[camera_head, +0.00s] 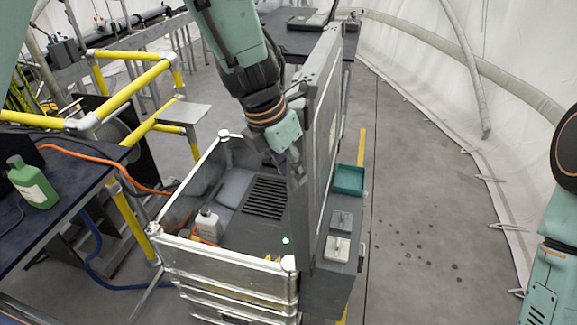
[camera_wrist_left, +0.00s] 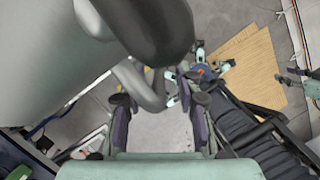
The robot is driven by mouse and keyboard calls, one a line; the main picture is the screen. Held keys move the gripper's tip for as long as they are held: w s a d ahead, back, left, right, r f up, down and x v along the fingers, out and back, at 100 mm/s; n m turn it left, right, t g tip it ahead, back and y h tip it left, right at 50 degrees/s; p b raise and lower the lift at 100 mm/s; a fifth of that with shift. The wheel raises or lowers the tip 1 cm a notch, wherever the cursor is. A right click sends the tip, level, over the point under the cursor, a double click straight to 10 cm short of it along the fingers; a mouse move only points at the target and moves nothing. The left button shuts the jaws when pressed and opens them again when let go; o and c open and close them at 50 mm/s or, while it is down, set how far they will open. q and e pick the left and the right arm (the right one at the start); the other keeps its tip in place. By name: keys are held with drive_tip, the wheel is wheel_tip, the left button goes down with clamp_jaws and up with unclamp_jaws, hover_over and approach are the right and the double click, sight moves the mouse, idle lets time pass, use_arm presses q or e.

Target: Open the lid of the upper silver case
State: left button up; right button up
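The upper silver case (camera_head: 215,258) stands stacked at the lower middle of the head view, its top open. A tall grey panel, which looks like its lid (camera_head: 322,150), stands upright along the case's right side. Inside the case show a white bottle (camera_head: 208,224), a dark slotted grille (camera_head: 265,196) and a small green light. My left gripper (camera_head: 279,160) is above the case, close by the panel's left face; I cannot tell whether they touch. In the left wrist view its two fingers (camera_wrist_left: 158,112) are apart with nothing between them. My right gripper is out of view.
Yellow rails (camera_head: 130,95) and a dark table (camera_head: 70,190) with a green bottle (camera_head: 33,183) stand on the left. A teal tray (camera_head: 349,180) and small grey boxes lie right of the panel. Floor (camera_head: 430,190) at the right is clear up to the tent wall.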

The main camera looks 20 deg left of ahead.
use_arm(q)
drive_tip(key=shift+w+r, duration=0.15)
drive_tip(key=shift+w, duration=0.1)
drive_tip(key=v, duration=1.1)
drive_tip(key=shift+s+r, duration=0.2)
drive_tip(key=shift+r, duration=0.1)
drive_tip(key=shift+s+a, duration=0.15)
drive_tip(key=shift+s, duration=0.05)
